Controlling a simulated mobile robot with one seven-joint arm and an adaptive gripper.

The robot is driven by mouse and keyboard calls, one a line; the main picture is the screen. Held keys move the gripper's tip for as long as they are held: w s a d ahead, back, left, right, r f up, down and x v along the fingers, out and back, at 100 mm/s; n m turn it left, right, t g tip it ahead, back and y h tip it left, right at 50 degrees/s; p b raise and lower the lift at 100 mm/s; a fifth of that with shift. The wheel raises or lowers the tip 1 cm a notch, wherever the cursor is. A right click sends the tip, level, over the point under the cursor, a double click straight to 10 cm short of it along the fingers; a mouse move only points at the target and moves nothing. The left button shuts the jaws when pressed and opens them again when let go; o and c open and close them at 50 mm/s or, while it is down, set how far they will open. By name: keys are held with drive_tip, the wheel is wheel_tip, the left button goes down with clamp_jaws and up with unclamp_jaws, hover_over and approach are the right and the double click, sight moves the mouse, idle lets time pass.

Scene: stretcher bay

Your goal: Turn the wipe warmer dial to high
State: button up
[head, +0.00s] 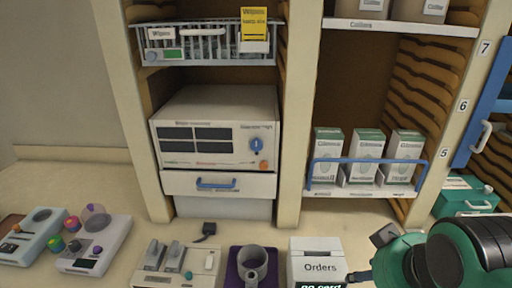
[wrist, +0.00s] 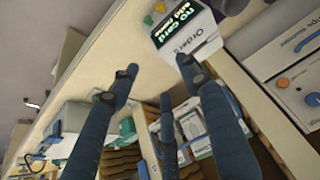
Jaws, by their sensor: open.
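The warmer (head: 205,115), a cream box with dark panels, stands on a middle shelf of the left bay. Its blue dial (head: 257,146) is on the right of its front, above an orange knob (head: 263,165). The dial's pointer setting is too small to read. In the wrist view the blue dial (wrist: 283,83) shows at the right edge, clear of the fingers. My gripper (head: 372,256) is at the lower right, well away from the dial, beside the Orders box. The wrist view shows its fingers (wrist: 157,70) spread with nothing between them.
Below the warmer is a drawer with a blue handle (head: 216,184). A wipes basket (head: 208,46) hangs above. Cartons stand behind a blue rail (head: 312,174) at right. The counter holds an Orders box (head: 318,250), a grey cup (head: 251,262) and several devices.

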drive_tip(key=w+a+r+n+t+y+p, duration=0.1)
drive_tip(key=w+a+r+t+y+p, duration=0.15)
drive_tip(key=w+a, duration=0.5)
drive_tip(key=w+a+r+t+y+p, duration=0.1)
drive_tip(key=w+a+t+p, duration=0.15)
drive_tip(key=w+a, duration=0.5)
drive_tip(key=t+p, duration=0.4)
drive_tip(key=p, duration=0.3)
approach(256, 147)
drive_tip(key=s+a+f, duration=0.1)
drive_tip(key=s+f, duration=0.2)
drive_tip(key=f, duration=0.1)
drive_tip(key=s+t+h+p, duration=0.1)
drive_tip(key=p, duration=0.1)
drive_tip(key=s+a+r+m+t+h+p, duration=0.1)
drive_tip(key=t+h+p, duration=0.1)
drive_tip(key=shift+s+a+r+h, duration=0.1)
drive_tip(key=shift+s+r+h, duration=0.05)
drive_tip(key=shift+r+h, duration=0.15)
drive_tip(key=w, duration=1.4)
drive_tip(key=shift+s, duration=0.1)
drive_tip(key=c, duration=1.2)
